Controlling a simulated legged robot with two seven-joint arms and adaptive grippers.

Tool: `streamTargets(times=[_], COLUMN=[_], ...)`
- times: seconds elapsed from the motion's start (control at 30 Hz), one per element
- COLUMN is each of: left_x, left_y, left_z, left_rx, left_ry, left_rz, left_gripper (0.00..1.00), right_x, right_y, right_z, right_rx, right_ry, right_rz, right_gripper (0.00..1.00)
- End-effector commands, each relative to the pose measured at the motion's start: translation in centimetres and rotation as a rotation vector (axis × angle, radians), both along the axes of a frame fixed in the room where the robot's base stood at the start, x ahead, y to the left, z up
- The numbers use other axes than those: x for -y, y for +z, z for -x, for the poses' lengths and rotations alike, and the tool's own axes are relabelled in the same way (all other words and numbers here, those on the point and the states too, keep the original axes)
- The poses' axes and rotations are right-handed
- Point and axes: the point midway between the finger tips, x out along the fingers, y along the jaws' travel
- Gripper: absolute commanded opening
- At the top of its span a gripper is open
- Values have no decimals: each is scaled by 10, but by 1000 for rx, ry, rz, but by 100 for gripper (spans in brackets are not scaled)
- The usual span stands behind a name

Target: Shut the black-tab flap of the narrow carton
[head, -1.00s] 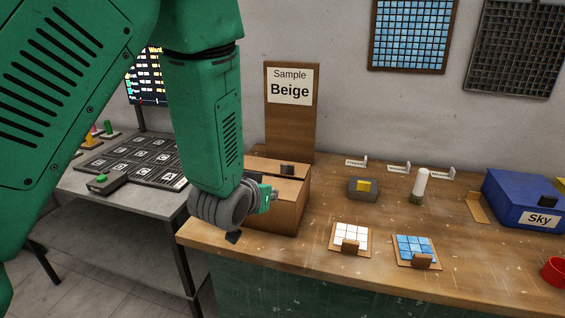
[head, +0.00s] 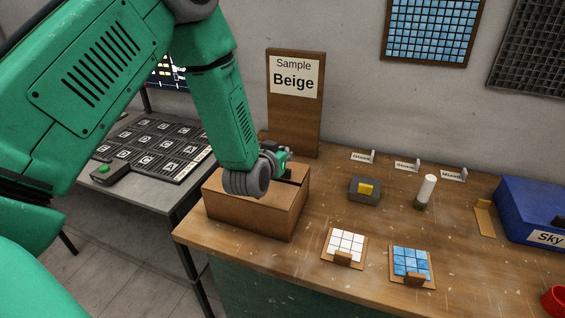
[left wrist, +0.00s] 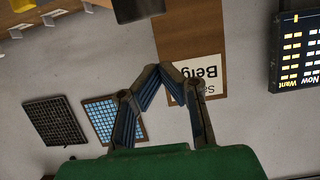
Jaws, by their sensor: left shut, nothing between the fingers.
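The narrow carton (head: 252,214) is a plain brown box at the left end of the wooden counter. My left gripper (head: 284,156) is shut and empty at the carton's top, towards its back right. The wrist and fingers cover much of the top, so I cannot tell the black-tab flap's angle or whether the fingers touch it. In the left wrist view, the shut fingers (left wrist: 170,70) point towards the upside-down Beige sign. A dark block at that view's top edge is cut off, and I cannot tell what it is. My right gripper does not show.
The Beige sign board (head: 294,105) stands close behind the carton. A blue Sky box (head: 535,205) is farther right.

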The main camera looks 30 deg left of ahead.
Motion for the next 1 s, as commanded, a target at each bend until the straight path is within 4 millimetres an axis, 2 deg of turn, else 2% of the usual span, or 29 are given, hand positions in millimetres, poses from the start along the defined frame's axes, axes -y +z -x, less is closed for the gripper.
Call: streamTargets(times=[0.03, 0.1, 0.23, 0.7, 1.0], left_x=[1, 1, 1, 1, 3], left_y=[-11, -21, -33, -39, -62], left_z=[4, 6, 6, 7, 13], left_rx=[-7, -7, -5, -2, -9], left_ry=[0, 0, 1, 0, 0], left_rz=[2, 2, 1, 0, 2], left_gripper=[0, 0, 0, 0, 0], right_x=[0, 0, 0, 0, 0], right_y=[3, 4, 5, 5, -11], right_z=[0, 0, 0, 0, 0], right_rx=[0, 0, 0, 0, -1], right_ry=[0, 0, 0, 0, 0], right_rz=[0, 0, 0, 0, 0], right_gripper=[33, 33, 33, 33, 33])
